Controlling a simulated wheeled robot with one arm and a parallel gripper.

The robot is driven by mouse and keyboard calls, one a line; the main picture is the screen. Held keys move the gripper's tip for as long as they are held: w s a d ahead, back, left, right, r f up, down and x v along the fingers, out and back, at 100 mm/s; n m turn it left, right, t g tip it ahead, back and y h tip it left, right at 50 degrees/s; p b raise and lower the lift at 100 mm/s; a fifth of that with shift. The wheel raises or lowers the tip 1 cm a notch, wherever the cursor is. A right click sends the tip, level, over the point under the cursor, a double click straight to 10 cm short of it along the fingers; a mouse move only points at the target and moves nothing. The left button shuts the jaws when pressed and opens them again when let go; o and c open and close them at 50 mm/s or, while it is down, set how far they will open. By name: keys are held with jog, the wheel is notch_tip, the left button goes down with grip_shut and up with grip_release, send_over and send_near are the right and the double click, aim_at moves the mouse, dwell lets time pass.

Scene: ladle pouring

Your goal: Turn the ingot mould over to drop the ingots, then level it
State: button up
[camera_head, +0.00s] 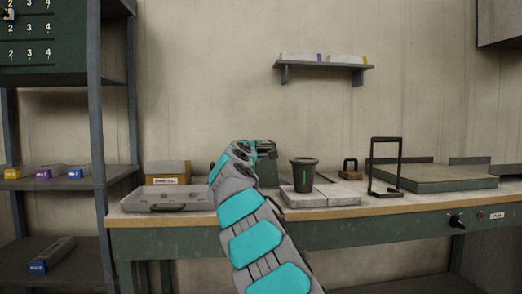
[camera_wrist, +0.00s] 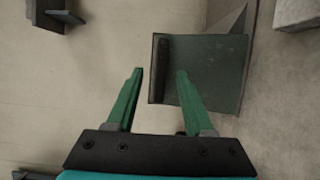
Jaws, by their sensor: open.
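My gripper (camera_wrist: 160,74) is open in the wrist view, its two green fingers apart with nothing held between them. A dark green square piece with a dark bar along its left edge (camera_wrist: 210,68) lies beyond and around the right finger. In the head view my gripper (camera_head: 264,149) is above the workbench, in front of a dark green box-like thing (camera_head: 268,176) that my arm partly hides. I cannot tell for sure which thing is the ingot mould, and I make out no ingots. A dark grey crucible-like cup (camera_head: 304,176) stands upright on pale blocks (camera_head: 325,198), right of my gripper.
The workbench (camera_head: 400,212) also bears a grey case (camera_head: 165,200), a cardboard box (camera_head: 167,172), a small weight-like block (camera_head: 349,168), an upright black frame (camera_head: 373,165) and a low green platform (camera_head: 440,178). A shelf rack (camera_head: 97,110) stands left. A wall shelf (camera_head: 322,66) hangs above.

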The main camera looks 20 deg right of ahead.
aim_at(260, 151)
jog(key=shift+p+x, duration=0.5)
jog(key=shift+x, duration=0.85)
jog(key=shift+w+d, duration=0.3)
jog(key=shift+c, duration=0.3)
grip_shut()
jog(key=shift+f, duration=0.1)
